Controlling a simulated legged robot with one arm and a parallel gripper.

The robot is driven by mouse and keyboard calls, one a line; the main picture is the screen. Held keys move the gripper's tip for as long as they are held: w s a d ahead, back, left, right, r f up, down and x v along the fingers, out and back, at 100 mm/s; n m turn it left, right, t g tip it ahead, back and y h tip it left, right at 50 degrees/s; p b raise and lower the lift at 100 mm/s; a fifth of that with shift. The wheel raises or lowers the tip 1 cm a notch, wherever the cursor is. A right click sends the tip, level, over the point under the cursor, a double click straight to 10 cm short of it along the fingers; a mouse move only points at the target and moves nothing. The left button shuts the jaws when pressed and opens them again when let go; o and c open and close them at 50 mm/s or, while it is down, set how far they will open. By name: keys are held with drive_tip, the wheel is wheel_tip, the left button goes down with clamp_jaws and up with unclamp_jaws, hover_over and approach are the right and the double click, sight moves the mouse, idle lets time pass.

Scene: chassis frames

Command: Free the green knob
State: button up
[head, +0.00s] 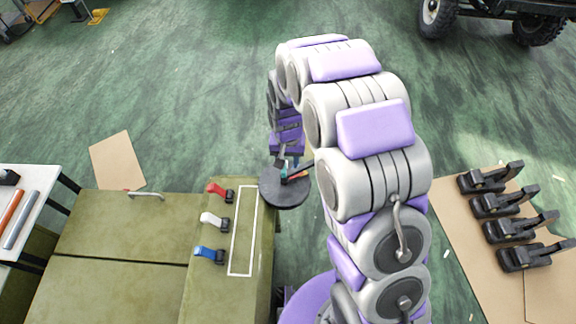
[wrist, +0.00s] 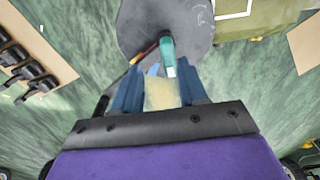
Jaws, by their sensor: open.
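The green knob (wrist: 168,48) is at a round dark disc (wrist: 140,20) in the wrist view. In the head view the knob (head: 284,173) is a small green spot on the disc (head: 285,194), partly hidden by my gripper. My gripper (wrist: 162,68) is open, with one dark blue finger on each side. The knob's pale lower end lies close to the gap between the fingertips; I cannot tell whether they touch. A thin orange-and-dark bar (wrist: 146,54) lies beside the knob. A pale yellowish patch (wrist: 162,94) shows between the fingers.
The disc sits by the right edge of an olive bench (head: 120,275). On the bench are red (head: 218,190), white (head: 212,219) and blue (head: 208,253) lever clamps. Several black clamps (head: 504,204) stand on cardboard at right. Open green floor lies behind.

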sight(284, 171)
drive_tip(key=a+f, duration=0.2)
drive_tip(key=f, duration=0.1)
drive_tip(key=shift+a+f, duration=0.15)
drive_tip(key=shift+a, duration=0.1)
drive_tip(key=shift+d, duration=1.15)
drive_tip(key=shift+c, duration=1.4)
drive_tip(key=shift+a, duration=0.7)
drive_tip(key=shift+c, duration=1.4)
drive_tip(key=shift+a, duration=0.1)
drive_tip(key=shift+c, duration=0.8)
drive_tip(key=shift+d, duration=0.3)
clamp_jaws()
